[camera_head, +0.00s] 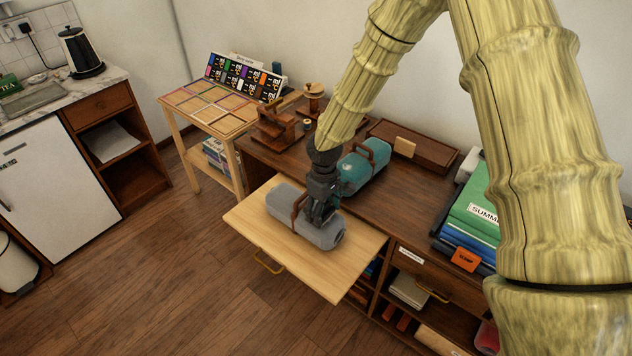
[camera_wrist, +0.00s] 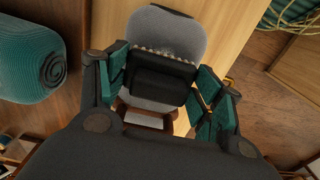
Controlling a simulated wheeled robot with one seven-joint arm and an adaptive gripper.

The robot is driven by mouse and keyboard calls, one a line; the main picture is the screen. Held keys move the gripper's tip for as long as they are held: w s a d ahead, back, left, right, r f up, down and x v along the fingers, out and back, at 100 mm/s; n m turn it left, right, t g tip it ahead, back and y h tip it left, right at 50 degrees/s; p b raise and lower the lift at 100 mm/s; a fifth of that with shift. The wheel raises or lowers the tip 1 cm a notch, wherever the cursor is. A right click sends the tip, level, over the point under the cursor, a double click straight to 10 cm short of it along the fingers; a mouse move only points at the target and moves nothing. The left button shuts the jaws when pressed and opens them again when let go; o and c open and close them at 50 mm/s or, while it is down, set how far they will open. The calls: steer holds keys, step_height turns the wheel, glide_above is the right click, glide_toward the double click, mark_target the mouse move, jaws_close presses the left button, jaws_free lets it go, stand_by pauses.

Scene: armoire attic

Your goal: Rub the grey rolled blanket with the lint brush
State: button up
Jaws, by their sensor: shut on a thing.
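The grey rolled blanket (camera_head: 277,204) lies on a pale wooden pull-out board (camera_head: 258,240) with a brown strap around it. It also shows in the wrist view (camera_wrist: 167,32), beneath my gripper. My gripper (camera_head: 322,192) is over the right half of the roll, pointing down. In the wrist view my gripper's teal-padded fingers (camera_wrist: 163,85) are shut on a black lint brush (camera_wrist: 160,80). The brush has a pale bristly edge and lies over the grey roll. Whether it touches the cloth is hard to tell. In the head view my gripper largely hides the brush.
A teal rolled blanket (camera_head: 366,172) lies on the dark desk just behind the board. A wooden tray (camera_head: 425,150) is behind it. Stacked green and blue folders (camera_head: 470,215) stand at right. A small table with colour cards (camera_head: 215,108) is at left.

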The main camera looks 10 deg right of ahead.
steer(key=shift+w+a+r, duration=0.1)
steer(key=shift+w+a, duration=0.4)
steer(key=shift+w, duration=0.25)
steer(key=r+p, duration=0.1)
steer(key=r, duration=0.1)
steer(key=r+p, duration=0.2)
steer(key=shift+s+r, duration=0.2)
steer(key=shift+r, duration=0.1)
steer(key=shift+w+r+p, duration=0.25)
steer(key=shift+r+p, duration=0.25)
steer(key=shift+p, duration=0.05)
steer(key=shift+s+r+p, duration=0.15)
steer(key=shift+r+p, duration=0.7)
steer(key=shift+r, duration=0.45)
steer(key=shift+f+b, duration=0.2)
steer(key=shift+b, duration=0.15)
steer(key=shift+f+b, duration=0.15)
steer(key=shift+b, duration=0.4)
steer(key=shift+f+b, duration=0.1)
steer(key=shift+b, duration=0.8)
steer(key=shift+d+b, duration=0.1)
steer(key=shift+b, duration=0.65)
